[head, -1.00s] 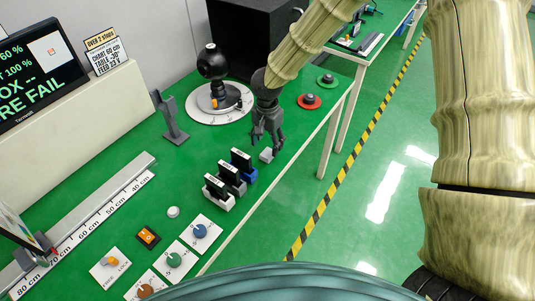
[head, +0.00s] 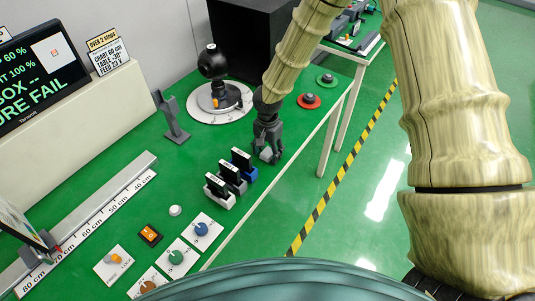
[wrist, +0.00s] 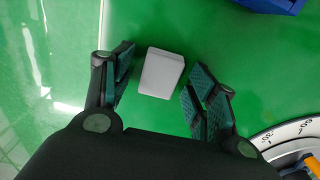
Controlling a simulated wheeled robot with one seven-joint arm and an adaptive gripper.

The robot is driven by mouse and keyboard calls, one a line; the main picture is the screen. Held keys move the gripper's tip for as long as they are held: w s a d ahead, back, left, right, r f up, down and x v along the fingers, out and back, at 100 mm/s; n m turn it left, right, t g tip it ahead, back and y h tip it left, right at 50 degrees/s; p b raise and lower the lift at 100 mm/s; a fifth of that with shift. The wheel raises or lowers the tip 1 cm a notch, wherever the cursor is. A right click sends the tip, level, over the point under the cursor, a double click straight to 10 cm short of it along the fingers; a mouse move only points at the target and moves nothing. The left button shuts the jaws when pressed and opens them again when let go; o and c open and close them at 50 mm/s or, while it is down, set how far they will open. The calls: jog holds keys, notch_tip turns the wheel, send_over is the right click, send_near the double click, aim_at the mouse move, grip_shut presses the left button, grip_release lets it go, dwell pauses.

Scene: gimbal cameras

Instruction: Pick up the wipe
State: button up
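The wipe looks like a small pale grey block (wrist: 162,73) lying on the green tabletop; it also shows in the head view (head: 266,154), partly covered by my fingers. My gripper (wrist: 156,88) is open in the wrist view, with a finger pad on each side of the block. In the head view my gripper (head: 268,150) points down at the block near the table's right edge.
Three small upright devices in holders (head: 231,178) stand just left of the gripper. A round turntable (head: 219,103) with a black ball-shaped camera is behind. The table's edge is close on the right.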

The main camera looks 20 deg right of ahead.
aim_at(268, 152)
jog(key=c, duration=0.6)
jog(key=shift+c, duration=0.2)
jog(key=shift+r, duration=0.15)
notch_tip(268, 152, up, 10)
jog(key=b, duration=0.1)
dwell(0.3)
